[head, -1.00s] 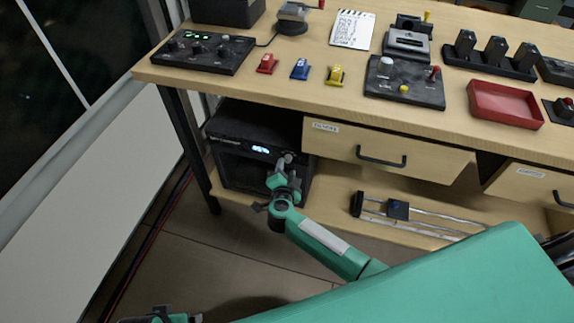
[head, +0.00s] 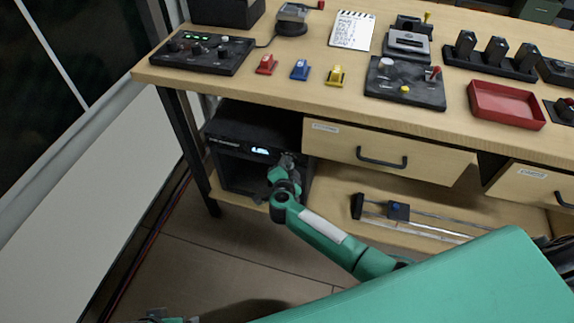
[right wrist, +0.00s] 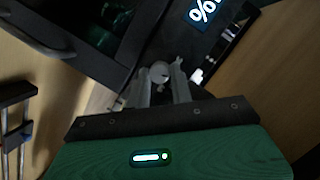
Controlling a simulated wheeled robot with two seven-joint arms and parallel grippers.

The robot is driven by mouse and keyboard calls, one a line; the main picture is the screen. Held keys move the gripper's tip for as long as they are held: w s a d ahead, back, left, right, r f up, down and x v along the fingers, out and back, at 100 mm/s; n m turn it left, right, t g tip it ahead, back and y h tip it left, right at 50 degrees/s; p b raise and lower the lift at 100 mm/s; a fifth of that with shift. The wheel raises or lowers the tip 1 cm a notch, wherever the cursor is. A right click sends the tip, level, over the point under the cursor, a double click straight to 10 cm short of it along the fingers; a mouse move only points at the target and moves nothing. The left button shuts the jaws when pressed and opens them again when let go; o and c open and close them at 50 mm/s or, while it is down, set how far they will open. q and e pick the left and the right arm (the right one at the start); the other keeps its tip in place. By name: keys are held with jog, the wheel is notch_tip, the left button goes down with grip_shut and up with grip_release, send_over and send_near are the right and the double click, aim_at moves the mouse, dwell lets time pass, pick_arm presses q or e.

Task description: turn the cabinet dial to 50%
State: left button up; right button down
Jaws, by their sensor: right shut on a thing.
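The black cabinet (head: 228,165) stands on the shelf under the left end of the desk. Its front carries a small lit display (head: 260,150); in the right wrist view only a "%" sign and part of a digit show on the display (right wrist: 204,13). The dial (right wrist: 160,73) is a small round grey knob on the cabinet front, between my right fingertips. My right gripper (head: 287,163) is shut on the dial, and its fingers (right wrist: 159,76) sit on either side of the knob. My left gripper (head: 158,318) is only partly in view at the bottom edge, and its jaws are unclear.
A drawer (head: 340,151) with a black handle is right of the cabinet. A slider rail (head: 420,218) lies on the lower shelf. The desktop holds a control panel (head: 203,50), small coloured switches and a red tray (head: 505,104). Open floor lies left of my arm.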

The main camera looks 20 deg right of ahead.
jog(key=shift+s+m+p, duration=0.1)
jog(key=shift+m+p, duration=0.4)
jog(key=shift+p, duration=0.15)
jog(key=shift+f+m, duration=0.1)
jog(key=shift+m, duration=0.2)
jog(key=shift+f+m+t+y, duration=0.15)
jog(key=shift+m+t+y, duration=0.15)
jog(key=shift+t, duration=0.1)
pick_arm(q)
jog(key=b+v, duration=0.4)
jog(key=v, duration=0.1)
pick_arm(e)
jog(key=m, duration=0.2)
jog(key=m+t+b, duration=0.1)
jog(key=shift+d+f+m+t, duration=0.1)
jog(key=shift+d+m+t, duration=0.05)
jog(key=shift+m+t, duration=0.2)
pick_arm(q)
jog(key=shift+w+d+f+m+t+h, duration=0.1)
jog(key=shift+w+d+f+t+h, duration=0.2)
jog(key=shift+w+d+t, duration=0.3)
jog(key=shift+w+d+f+m+t+h, duration=0.1)
jog(key=shift+w+d+f+t+h, duration=0.15)
jog(key=shift+w+d+t, duration=0.4)
jog(key=shift+w+d+f+m+t+h, duration=0.1)
jog(key=shift+w+d+f+t+h, duration=0.2)
jog(key=shift+w+d+t, duration=0.25)
pick_arm(e)
jog(key=shift+m, duration=0.35)
